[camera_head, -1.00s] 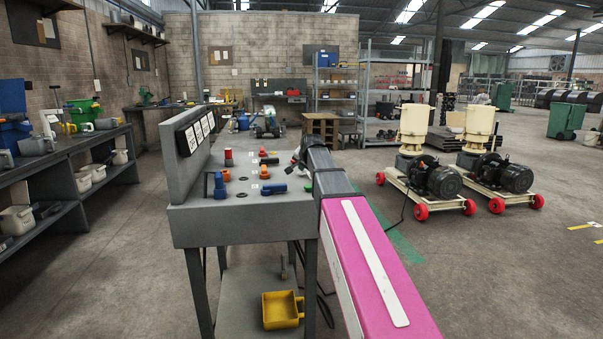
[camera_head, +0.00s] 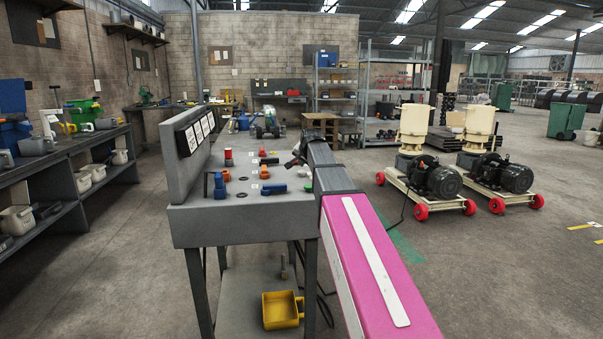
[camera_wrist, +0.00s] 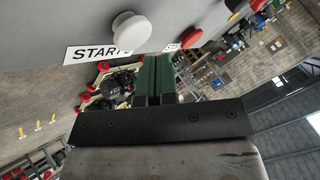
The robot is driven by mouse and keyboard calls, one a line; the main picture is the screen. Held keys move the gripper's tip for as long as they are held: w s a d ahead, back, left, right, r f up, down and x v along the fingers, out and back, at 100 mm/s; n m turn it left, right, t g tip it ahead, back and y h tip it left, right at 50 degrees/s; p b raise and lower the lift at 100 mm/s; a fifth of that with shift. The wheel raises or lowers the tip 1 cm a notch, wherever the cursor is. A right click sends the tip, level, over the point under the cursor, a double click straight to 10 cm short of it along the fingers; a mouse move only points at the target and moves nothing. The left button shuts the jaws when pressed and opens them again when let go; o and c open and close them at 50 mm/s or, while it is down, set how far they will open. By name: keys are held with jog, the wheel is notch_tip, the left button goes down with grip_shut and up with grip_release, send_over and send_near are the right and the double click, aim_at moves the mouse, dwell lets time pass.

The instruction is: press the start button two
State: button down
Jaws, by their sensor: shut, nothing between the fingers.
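In the wrist view a round white button (camera_wrist: 131,31) stands out from a grey panel (camera_wrist: 45,22). A white label (camera_wrist: 95,52) reading START lies beside it; the button hides the label's end, so I cannot read a number. A red button (camera_wrist: 192,38) is to its right, with another partly visible label. My gripper (camera_wrist: 154,62) has dark green fingers, closed together and empty. The fingertips appear below and between the white and red buttons; I cannot tell whether they touch the panel. In the head view the gripper end is small and dark, over the right side of the grey console (camera_head: 240,225).
The console carries several coloured controls, including a blue one (camera_head: 220,187) and a red one (camera_head: 228,156). An upright board (camera_head: 178,170) stands along its left edge. A yellow scoop (camera_head: 282,309) lies on the lower shelf. Pellet machines (camera_head: 440,178) stand to the right; floor there is open.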

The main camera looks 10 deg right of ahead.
aim_at(303, 171)
jog(key=shift+r, duration=2.5)
